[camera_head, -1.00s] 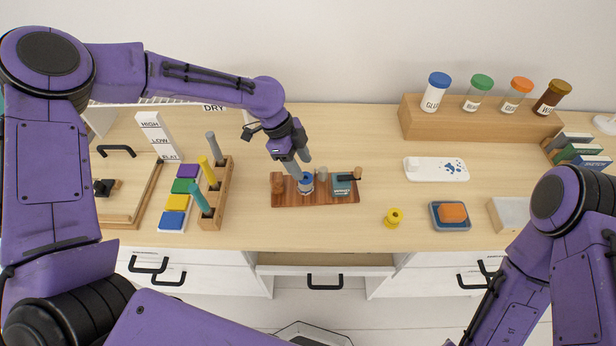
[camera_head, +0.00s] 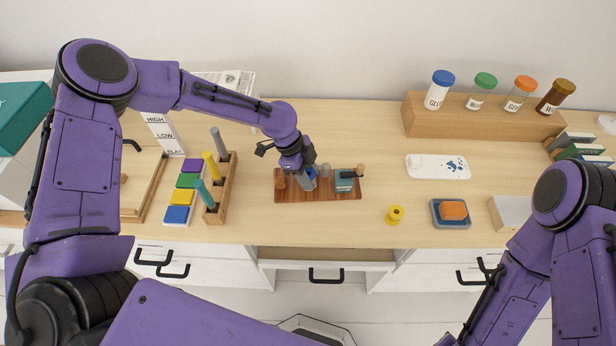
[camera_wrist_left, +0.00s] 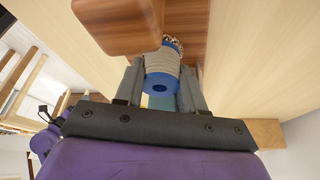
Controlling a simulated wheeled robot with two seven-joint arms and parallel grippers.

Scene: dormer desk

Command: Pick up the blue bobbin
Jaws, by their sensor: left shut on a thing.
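The blue bobbin (camera_wrist_left: 162,85), with blue flanges and pale grey winding, sits between the two fingers of my left gripper (camera_wrist_left: 158,92) in the left wrist view. The gripper is shut on it. In the head view my left gripper (camera_head: 308,180) is low over the reddish wooden board (camera_head: 345,194) and mostly covers the bobbin. I cannot tell whether the bobbin still touches the board. My right arm shows at the right edge, but its gripper is out of view.
A wooden block (camera_head: 280,180) and a teal-grey block (camera_head: 344,184) flank the gripper on the board. A peg rack (camera_head: 222,190) stands left. A yellow bobbin (camera_head: 395,214) lies right, with free desk around it. Lidded jars stand on a wooden riser (camera_head: 480,125).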

